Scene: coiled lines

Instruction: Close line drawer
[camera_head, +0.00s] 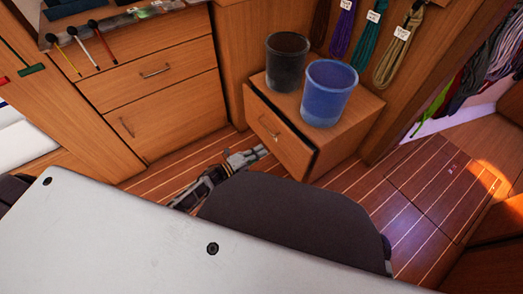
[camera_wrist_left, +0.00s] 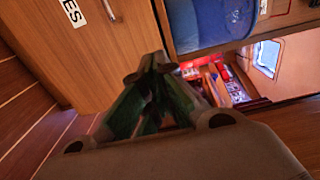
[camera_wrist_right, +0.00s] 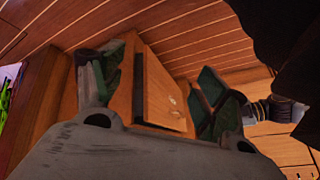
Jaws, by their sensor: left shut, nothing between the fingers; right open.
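The line drawer (camera_head: 284,146) is in a small wooden cabinet in the middle of the head view. Its front has a metal handle (camera_head: 268,128) and stands a little out from the cabinet, with a dark gap along its right edge. My left gripper (camera_head: 262,151) is shut and empty, low in front of the drawer; I cannot tell whether it touches. In the left wrist view its fingers (camera_wrist_left: 155,85) are together beside the labelled drawer front (camera_wrist_left: 85,50). My right gripper (camera_wrist_right: 155,95) is open and empty, with the drawer front (camera_wrist_right: 162,92) showing between its fingers farther off.
A dark cup (camera_head: 286,65) and a blue cup (camera_head: 328,92) stand on the cabinet top. Coiled lines (camera_head: 398,45) hang behind. Wider drawers (camera_head: 150,75) are at the left. A dark rounded seat back (camera_head: 295,215) and a pale surface (camera_head: 150,240) fill the front. The striped floor at right is clear.

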